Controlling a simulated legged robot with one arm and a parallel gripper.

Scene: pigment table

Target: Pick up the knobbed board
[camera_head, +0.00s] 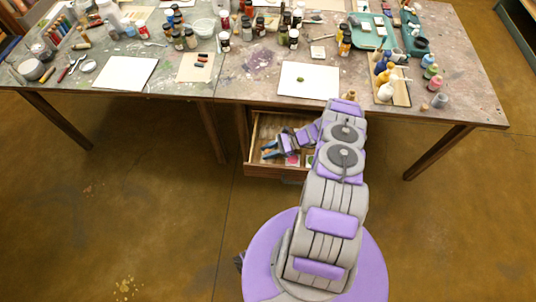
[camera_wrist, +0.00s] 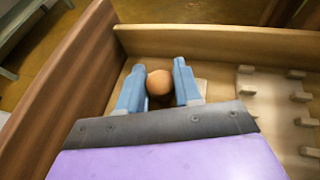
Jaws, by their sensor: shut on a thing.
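My gripper (camera_wrist: 158,66) reaches into an open wooden drawer (camera_wrist: 215,45) under the table. Its two blue fingers are closed on a round brown wooden knob (camera_wrist: 160,82), one finger on each side. The knob appears to belong to the knobbed board, which is mostly hidden under the fingers and the gripper body. I cannot tell whether the board is clear of the drawer floor. In the head view my gripper (camera_head: 268,150) is at the left part of the drawer (camera_head: 262,171), and the knob is too small to make out.
A pale wooden rack with pegs (camera_wrist: 275,108) lies to the right in the drawer. The drawer walls stand close on the left and far sides. Small coloured pieces (camera_head: 292,160) lie beside my gripper. The tabletop (camera_head: 225,90) above carries jars, bottles and paper.

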